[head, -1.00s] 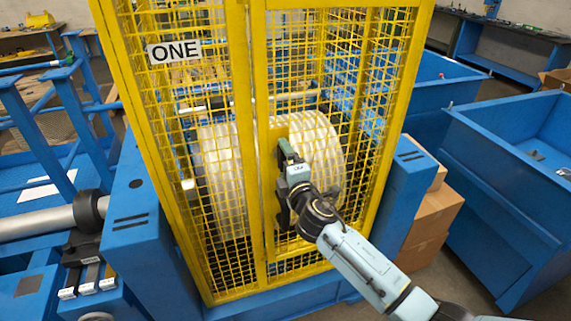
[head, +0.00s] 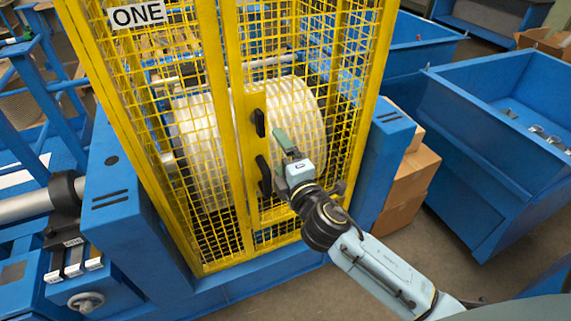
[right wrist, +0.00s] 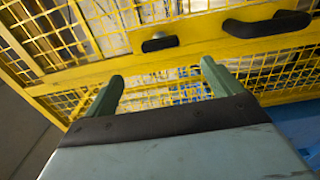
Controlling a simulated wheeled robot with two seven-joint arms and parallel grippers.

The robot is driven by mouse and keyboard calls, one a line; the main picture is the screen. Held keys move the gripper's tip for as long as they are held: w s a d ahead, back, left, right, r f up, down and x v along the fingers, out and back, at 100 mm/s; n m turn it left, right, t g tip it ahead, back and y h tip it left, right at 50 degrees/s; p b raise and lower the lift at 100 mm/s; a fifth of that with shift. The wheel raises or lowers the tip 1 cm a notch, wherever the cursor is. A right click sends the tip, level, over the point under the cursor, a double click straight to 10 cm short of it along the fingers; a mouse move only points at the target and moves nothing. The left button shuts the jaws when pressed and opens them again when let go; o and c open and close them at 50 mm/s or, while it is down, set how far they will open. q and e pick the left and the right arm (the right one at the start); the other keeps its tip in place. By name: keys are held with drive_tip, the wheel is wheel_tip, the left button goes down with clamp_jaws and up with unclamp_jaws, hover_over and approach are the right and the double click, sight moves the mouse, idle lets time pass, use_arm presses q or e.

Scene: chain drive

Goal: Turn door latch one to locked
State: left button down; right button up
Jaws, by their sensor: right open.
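The door of the yellow mesh cage marked ONE (head: 137,13) is shut. Its yellow plate carries a small black latch (head: 258,122), which stands roughly upright, along the door's edge. A longer black pull handle (head: 263,176) sits below it. In the right wrist view the latch (right wrist: 159,43) lies along the yellow strip, with the handle (right wrist: 266,24) to its right. My right gripper (head: 284,142) is open and empty, just right of the latch and apart from it. In the right wrist view its two green fingers (right wrist: 162,74) point toward the latch.
A large pale drum (head: 200,130) is behind the mesh. A blue housing (head: 385,140) stands right of the cage, with cardboard boxes (head: 412,175) beside it. A blue bin (head: 490,170) is further right. Bare floor shows between boxes and bin.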

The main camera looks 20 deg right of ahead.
drive_tip(key=shift+s, duration=1.05)
